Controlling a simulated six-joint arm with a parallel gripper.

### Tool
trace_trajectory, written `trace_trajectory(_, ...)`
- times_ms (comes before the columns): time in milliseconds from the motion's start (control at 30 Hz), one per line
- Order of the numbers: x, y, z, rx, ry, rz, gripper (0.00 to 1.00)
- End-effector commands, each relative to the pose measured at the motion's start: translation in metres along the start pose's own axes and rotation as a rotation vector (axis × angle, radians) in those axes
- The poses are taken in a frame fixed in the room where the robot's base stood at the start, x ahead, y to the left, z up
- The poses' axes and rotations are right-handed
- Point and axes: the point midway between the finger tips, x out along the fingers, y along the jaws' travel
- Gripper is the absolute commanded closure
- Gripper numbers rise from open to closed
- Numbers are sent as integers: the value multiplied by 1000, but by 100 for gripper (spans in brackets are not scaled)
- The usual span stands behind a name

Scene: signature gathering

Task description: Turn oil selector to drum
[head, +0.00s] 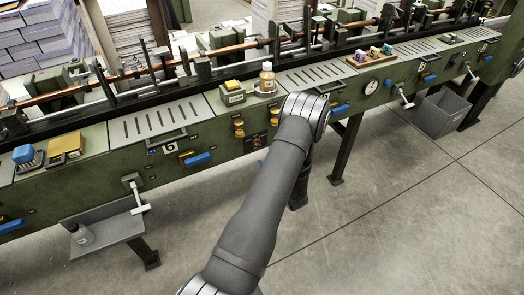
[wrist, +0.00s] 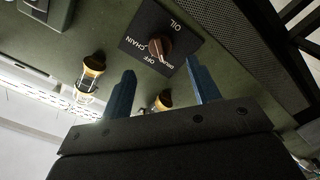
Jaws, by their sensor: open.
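The oil selector is a reddish-brown knob (wrist: 160,46) on a black plate (wrist: 135,35) marked OIL, CHAIN, OFF and DRUM in the wrist view. I cannot clearly tell which label its pointer faces. In the head view the selector (head: 256,142) is a small dark panel on the green machine front, left of my arm. My gripper (wrist: 162,82) is open, with its two blue fingers apart and nothing between them. In the wrist view the knob appears just beyond the fingertips, in line with the gap, and seems untouched. The head view hides my gripper behind the arm.
Yellow-capped glass oilers (wrist: 92,68) flank the selector; the second (wrist: 163,100) is partly behind the gripper. A bottle (head: 267,78) and a yellow-topped green box (head: 232,92) stand above. A blue handle (head: 198,159) juts out at left. The floor in front (head: 400,190) is clear.

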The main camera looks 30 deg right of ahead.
Motion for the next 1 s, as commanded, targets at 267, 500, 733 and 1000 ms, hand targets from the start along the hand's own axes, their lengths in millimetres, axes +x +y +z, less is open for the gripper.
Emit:
trace_trajectory(267, -68, 1, 1, 1, -4, 3, 44)
trace_trajectory(500, -98, 0, 0, 0, -2, 1, 44)
trace_trajectory(733, -105, 0, 0, -1, 1, 0, 44)
trace_trajectory(1000, -103, 0, 0, -1, 1, 0, 44)
